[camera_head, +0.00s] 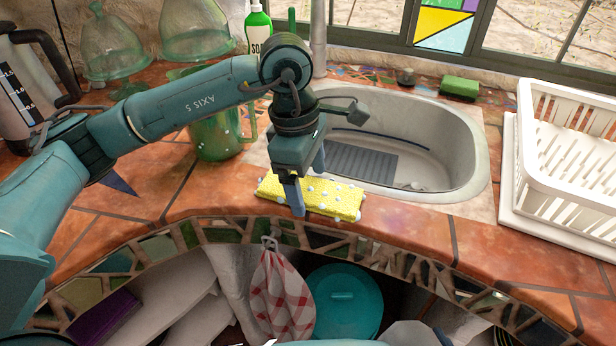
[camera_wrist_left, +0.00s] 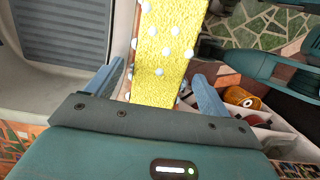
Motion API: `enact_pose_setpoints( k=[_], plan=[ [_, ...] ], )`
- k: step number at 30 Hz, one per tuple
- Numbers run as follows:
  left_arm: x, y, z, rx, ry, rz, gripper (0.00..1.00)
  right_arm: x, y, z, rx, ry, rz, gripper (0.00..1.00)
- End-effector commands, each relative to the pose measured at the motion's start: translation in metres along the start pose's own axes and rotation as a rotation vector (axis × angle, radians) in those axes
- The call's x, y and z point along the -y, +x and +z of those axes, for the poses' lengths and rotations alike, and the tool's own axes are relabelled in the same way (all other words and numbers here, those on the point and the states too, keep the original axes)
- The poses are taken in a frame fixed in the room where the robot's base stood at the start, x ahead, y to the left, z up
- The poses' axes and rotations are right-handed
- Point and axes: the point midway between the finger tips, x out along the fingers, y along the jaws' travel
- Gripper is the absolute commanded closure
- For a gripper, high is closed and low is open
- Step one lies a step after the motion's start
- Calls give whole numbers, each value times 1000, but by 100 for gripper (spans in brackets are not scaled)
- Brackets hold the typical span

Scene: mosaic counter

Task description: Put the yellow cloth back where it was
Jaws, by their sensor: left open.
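The yellow cloth (camera_head: 335,198) with white dots lies folded flat on the tiled counter, along the front rim of the sink. My left gripper (camera_head: 307,192) is over the cloth's left part, pointing down, with one finger in front of its front edge. In the left wrist view the cloth (camera_wrist_left: 158,60) runs between the two spread fingers of the open left gripper (camera_wrist_left: 154,88). I cannot tell whether the fingers touch it. My right gripper is in neither view.
The sink (camera_head: 455,170) is behind the cloth. A green mug (camera_head: 215,135) stands left of the gripper, and a white dish rack (camera_head: 565,150) stands at the right. A checked towel (camera_head: 280,295) hangs below the counter edge. Counter right of the cloth is clear.

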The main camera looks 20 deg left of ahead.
Motion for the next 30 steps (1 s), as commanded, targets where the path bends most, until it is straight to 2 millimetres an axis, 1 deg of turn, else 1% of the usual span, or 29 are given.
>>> enact_pose_setpoints(
  k=[1,5,9,12,15,18,21,30],
  plan=[
    [-1,-10,0,2,0,6,19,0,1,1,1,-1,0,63],
    [-2,-36,0,2,0,9,19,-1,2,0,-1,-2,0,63],
    [-1,-68,0,2,0,8,19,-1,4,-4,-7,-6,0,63],
    [-1,-88,0,2,0,7,19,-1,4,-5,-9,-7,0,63],
    [-1,-102,0,1,0,6,19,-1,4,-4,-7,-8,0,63],
    [0,-112,0,1,-1,4,19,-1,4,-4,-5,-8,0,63],
    [0,-116,0,0,-1,3,19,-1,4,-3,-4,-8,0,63],
    [0,-117,0,1,0,3,19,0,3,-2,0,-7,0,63]
  ],
)
